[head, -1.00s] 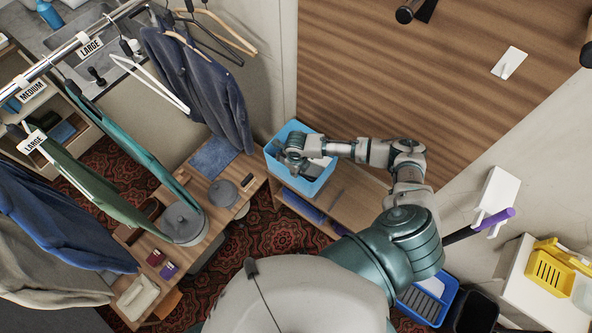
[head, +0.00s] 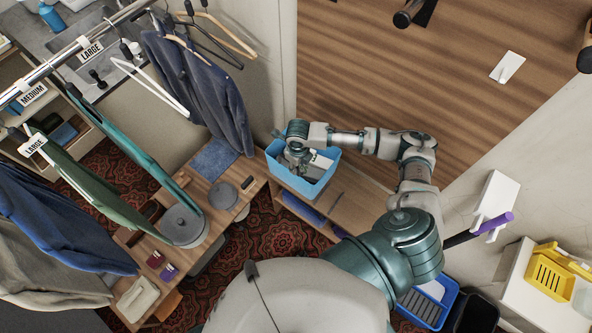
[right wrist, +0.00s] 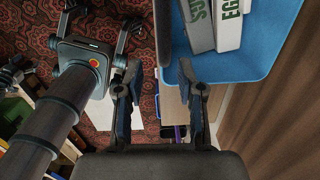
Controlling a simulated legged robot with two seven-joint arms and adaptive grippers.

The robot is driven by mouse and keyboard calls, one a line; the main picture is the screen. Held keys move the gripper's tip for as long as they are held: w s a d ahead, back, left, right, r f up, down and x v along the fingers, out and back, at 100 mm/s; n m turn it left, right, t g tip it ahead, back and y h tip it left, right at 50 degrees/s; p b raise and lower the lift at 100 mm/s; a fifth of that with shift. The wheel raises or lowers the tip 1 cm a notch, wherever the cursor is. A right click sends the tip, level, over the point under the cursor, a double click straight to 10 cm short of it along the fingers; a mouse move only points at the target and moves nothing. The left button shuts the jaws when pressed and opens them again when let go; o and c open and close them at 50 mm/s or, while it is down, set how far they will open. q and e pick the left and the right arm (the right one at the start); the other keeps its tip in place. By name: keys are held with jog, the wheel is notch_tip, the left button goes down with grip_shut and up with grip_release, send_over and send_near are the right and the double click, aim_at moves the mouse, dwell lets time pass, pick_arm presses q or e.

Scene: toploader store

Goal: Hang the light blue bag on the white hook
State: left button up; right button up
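The light blue bag (head: 325,165) is an open-topped, box-shaped container on a low wooden shelf, with white cartons inside. It also shows at the upper right of the right wrist view (right wrist: 262,55). My right gripper (head: 301,167) is over the bag's left part in the head view. In the right wrist view its fingers (right wrist: 160,85) are apart with nothing between them, beside the bag's wall. The white hook (head: 507,67) is on a small plate on the wooden panel at the upper right. My left gripper (right wrist: 95,25) shows only in the right wrist view, fingers spread and empty.
A clothes rail (head: 68,52) with hanging garments fills the left. A low wooden table (head: 215,220) stands left of the shelf (head: 345,195). A white wall holder (head: 495,200) carries a purple-handled item. The wooden panel around the hook is mostly bare.

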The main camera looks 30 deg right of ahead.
jog(key=r, duration=0.3)
jog(key=shift+d, duration=0.35)
jog(key=shift+d+r, duration=0.1)
jog(key=shift+r, duration=0.2)
jog(key=shift+s+r, duration=0.1)
jog(key=shift+r, duration=0.1)
pick_arm(q)
jog(key=shift+d+r, duration=0.15)
jog(key=shift+d, duration=0.75)
pick_arm(e)
jog(key=shift+a, duration=0.2)
pick_arm(q)
jog(key=shift+a, duration=0.5)
pick_arm(e)
jog(key=shift+a, duration=0.2)
